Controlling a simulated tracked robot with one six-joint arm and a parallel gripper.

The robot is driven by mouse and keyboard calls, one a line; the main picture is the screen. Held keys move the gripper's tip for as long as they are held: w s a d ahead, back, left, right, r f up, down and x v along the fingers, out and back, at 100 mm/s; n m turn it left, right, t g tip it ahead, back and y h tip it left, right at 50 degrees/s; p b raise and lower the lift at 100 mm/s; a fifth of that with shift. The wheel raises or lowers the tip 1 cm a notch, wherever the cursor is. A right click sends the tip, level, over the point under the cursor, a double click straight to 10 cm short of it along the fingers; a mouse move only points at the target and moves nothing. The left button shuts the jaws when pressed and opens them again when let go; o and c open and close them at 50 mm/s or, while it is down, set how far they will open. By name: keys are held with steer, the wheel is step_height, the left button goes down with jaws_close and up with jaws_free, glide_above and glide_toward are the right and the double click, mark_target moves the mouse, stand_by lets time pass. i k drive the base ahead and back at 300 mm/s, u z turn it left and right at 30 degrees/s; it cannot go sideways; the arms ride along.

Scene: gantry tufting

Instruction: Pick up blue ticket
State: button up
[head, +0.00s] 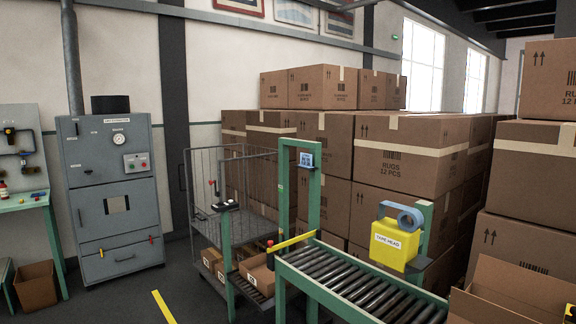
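No blue ticket can be made out for certain. A small blue panel (306,160) with pale marks hangs at the top of the green gate frame (314,200) over the conveyor; I cannot tell whether it is a ticket or a display. Several tiny coloured pieces lie on the green bench (30,202) at the left edge, too small to identify.
A roller conveyor (345,284) runs to the lower right, beside a yellow tape head (395,246). A wire cage cart (212,190) and grey cabinet (112,195) stand left. Stacked cartons (405,165) fill the right. Clear floor (120,300) lies at lower left, with a yellow line.

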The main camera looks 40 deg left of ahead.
mark_target(305, 160)
steer(key=u, duration=1.4)
steer(key=i, duration=1.9)
steer(key=u, duration=0.3)
steer(key=i, duration=0.8)
steer(key=u, duration=0.6)
steer(key=i, duration=0.7)
steer(key=u, duration=0.3)
